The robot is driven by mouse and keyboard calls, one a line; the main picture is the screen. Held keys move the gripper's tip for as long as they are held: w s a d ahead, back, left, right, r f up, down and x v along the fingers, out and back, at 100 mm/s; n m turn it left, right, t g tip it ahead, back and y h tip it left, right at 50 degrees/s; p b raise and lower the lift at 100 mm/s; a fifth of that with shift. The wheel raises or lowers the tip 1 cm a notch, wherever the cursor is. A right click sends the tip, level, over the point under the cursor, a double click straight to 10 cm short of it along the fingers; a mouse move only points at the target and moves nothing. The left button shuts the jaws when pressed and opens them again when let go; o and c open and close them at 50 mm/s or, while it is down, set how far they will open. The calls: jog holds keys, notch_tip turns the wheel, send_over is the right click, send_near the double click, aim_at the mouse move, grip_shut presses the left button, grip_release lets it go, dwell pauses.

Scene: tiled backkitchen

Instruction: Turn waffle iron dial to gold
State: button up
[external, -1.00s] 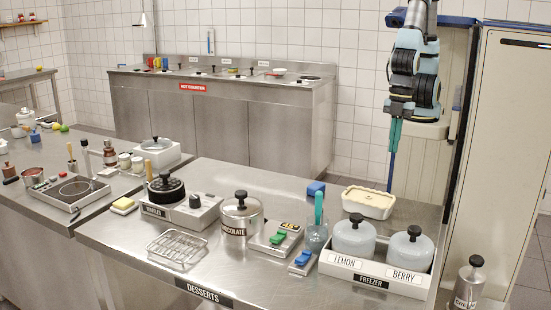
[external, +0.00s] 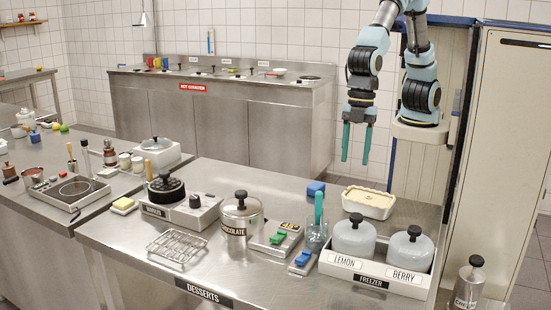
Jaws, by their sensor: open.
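The waffle iron (external: 182,211) stands on the left part of the desserts counter, with a round black top (external: 166,188) and a grey base with a front label. Its dial (external: 195,201) is a small dark knob on the right of the base. The dial's marks are too small to read, so I cannot tell its setting. My gripper (external: 356,160) hangs fingers down above the far side of the counter, up and to the right of the waffle iron and well apart from it. Its two teal fingers are apart and empty.
A chocolate pot (external: 242,217) stands just right of the waffle iron. A wire rack (external: 177,245) lies in front and a sponge (external: 123,205) lies to the left.

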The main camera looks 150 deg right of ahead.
jog(key=shift+o, duration=1.2)
jog(key=w+d+n+b, duration=0.1)
jog(key=w+d, duration=0.9)
jog(key=w, duration=0.1)
jog(key=shift+d+f+y, duration=0.3)
jog(key=n+t+y+b, duration=0.1)
jog(key=n+t+b, duration=0.2)
send_near(194, 196)
jog(key=p+x, duration=0.3)
jog(key=x, duration=0.6)
jog(key=shift+f, duration=0.1)
jog(key=shift+c, duration=0.3)
jog(key=shift+g, duration=0.3)
grip_shut()
